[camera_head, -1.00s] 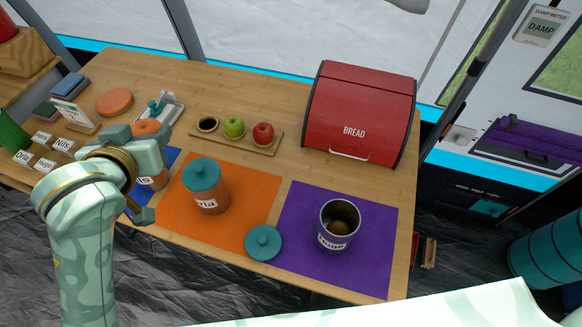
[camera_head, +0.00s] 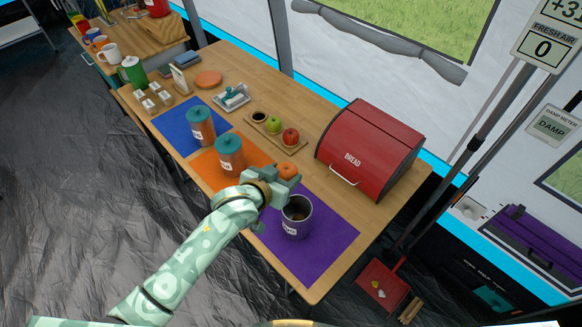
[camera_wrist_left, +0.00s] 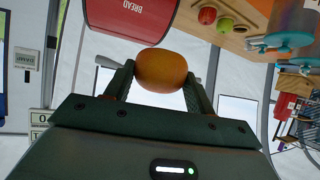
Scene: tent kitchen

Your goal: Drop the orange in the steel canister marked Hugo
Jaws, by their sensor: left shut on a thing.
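The orange (camera_head: 287,170) is held in my left gripper (camera_head: 284,179), which is shut on it. In the left wrist view the orange (camera_wrist_left: 160,70) sits between the two fingers. The open steel canister (camera_head: 297,217) stands upright on the purple mat (camera_head: 325,241). Its label is too small to read, and something dark brownish shows inside. In the head view the orange and gripper appear just above and left of the canister's rim, apart from it. My right gripper is not in view.
Two canisters with teal lids stand on the blue mat (camera_head: 172,125) and the orange mat (camera_head: 207,168). A tray (camera_head: 262,128) with apples and the red bread box (camera_head: 369,149) are behind. The purple mat's right part is clear.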

